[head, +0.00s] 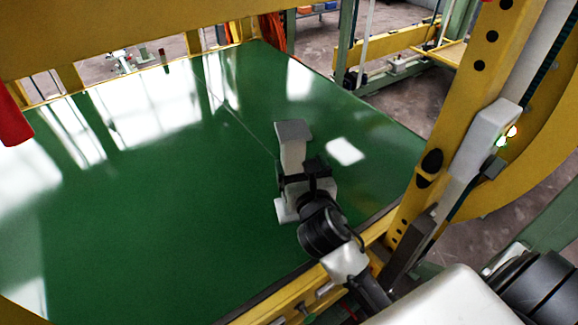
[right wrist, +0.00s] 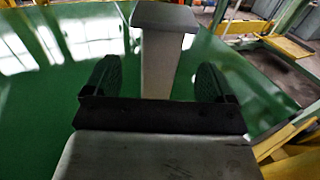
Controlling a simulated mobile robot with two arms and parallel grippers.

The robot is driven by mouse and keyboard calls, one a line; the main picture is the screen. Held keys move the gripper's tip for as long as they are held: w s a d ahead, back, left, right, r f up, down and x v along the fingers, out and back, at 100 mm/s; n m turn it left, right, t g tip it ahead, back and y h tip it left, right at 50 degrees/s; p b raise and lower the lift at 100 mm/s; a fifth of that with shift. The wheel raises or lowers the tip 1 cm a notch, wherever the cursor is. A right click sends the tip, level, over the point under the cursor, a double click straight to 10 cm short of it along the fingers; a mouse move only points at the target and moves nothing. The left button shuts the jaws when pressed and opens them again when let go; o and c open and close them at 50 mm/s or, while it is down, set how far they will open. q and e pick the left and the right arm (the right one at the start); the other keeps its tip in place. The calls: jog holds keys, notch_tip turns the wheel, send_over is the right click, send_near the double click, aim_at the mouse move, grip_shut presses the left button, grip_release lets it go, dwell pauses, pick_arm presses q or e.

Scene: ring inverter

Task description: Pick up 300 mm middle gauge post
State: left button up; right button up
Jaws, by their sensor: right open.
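The gauge post (head: 291,153) is a pale grey upright post with a flat, wider top plate, standing on the green table. In the right wrist view the post (right wrist: 163,60) rises straight ahead, between the fingers. My right gripper (head: 300,172) is open at the post, with one dark finger pad on each side of the stem; it also shows in the right wrist view (right wrist: 156,80). Gaps show between pads and stem. The gripper hides the stem's lower part. A pale foot-like piece shows below the gripper. My left gripper is not in view.
The glossy green table (head: 150,220) is broad and clear around the post, with bright reflections. A yellow upright frame (head: 440,120) with holes stands close on the right. A yellow beam (head: 120,25) crosses the top left. A red part (head: 14,115) hangs at the left edge.

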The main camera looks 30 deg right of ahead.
aim_at(295, 149)
jog(key=x, duration=0.3)
jog(key=shift+w+r+p, duration=0.1)
jog(key=shift+r+p, duration=0.1)
jog(key=shift+p, duration=0.1)
jog(key=p+x, duration=0.1)
jog(key=x, duration=0.3)
jog(key=shift+w+d, duration=0.15)
jog(key=shift+d, duration=0.05)
jog(key=shift+w+d+f, duration=0.1)
jog(key=shift+w+f, duration=0.1)
jog(key=shift+w, duration=0.25)
jog(key=shift+s, duration=0.1)
jog(key=c, duration=0.5)
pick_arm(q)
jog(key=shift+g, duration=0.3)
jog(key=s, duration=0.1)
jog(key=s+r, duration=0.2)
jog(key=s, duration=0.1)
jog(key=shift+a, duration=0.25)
pick_arm(e)
jog(key=shift+r, duration=0.1)
grip_shut()
